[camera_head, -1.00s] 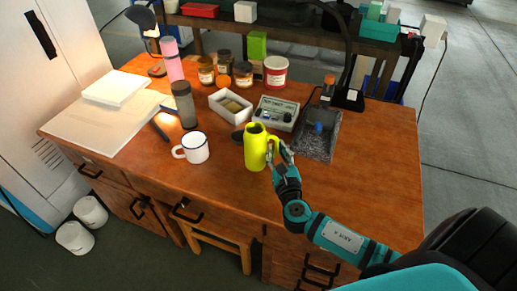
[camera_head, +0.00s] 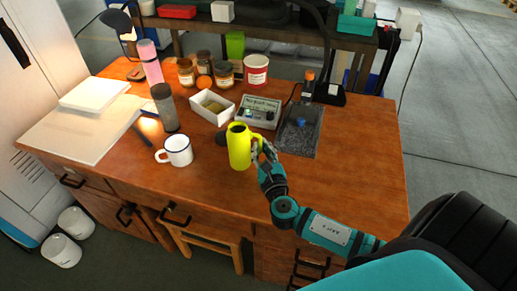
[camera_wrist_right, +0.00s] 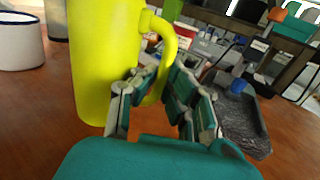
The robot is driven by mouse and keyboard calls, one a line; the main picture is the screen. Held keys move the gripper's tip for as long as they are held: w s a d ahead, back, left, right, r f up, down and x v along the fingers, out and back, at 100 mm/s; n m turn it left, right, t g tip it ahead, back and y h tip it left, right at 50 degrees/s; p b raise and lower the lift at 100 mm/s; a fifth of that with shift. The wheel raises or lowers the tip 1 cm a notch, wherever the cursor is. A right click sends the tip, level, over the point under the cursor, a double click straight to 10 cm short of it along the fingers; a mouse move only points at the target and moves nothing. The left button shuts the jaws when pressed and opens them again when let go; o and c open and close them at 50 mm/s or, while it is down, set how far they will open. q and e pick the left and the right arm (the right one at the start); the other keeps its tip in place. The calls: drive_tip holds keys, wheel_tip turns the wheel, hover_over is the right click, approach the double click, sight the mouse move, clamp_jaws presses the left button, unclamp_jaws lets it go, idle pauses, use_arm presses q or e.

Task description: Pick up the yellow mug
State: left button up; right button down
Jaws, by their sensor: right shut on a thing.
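The yellow mug (camera_head: 239,150) is tall and upright near the middle of the wooden desk, with its handle to the right. In the wrist view the mug (camera_wrist_right: 98,60) fills the left part. My right gripper (camera_head: 259,152) is at its right side, shut on the handle. In the wrist view the fingers of the right gripper (camera_wrist_right: 160,85) are around the lower part of the handle, partly hiding it. I cannot tell whether the mug's base touches the desk or is just above it. My left gripper is not in view.
A white mug (camera_head: 177,152) stands to the left. A dark tray (camera_head: 302,142) is to the right. The desk's front right (camera_head: 355,185) is clear.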

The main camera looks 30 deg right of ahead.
sight(261, 140)
drive_tip(key=shift+s+r+p, duration=0.1)
drive_tip(key=shift+r+p, duration=0.25)
drive_tip(key=shift+r, duration=1.4)
drive_tip(key=s+a+r+b, duration=0.1)
drive_tip(key=s+a, duration=0.9)
drive_tip(key=s, duration=0.1)
drive_tip(key=shift+s+a+r, duration=0.15)
drive_tip(key=shift+s, duration=0.25)
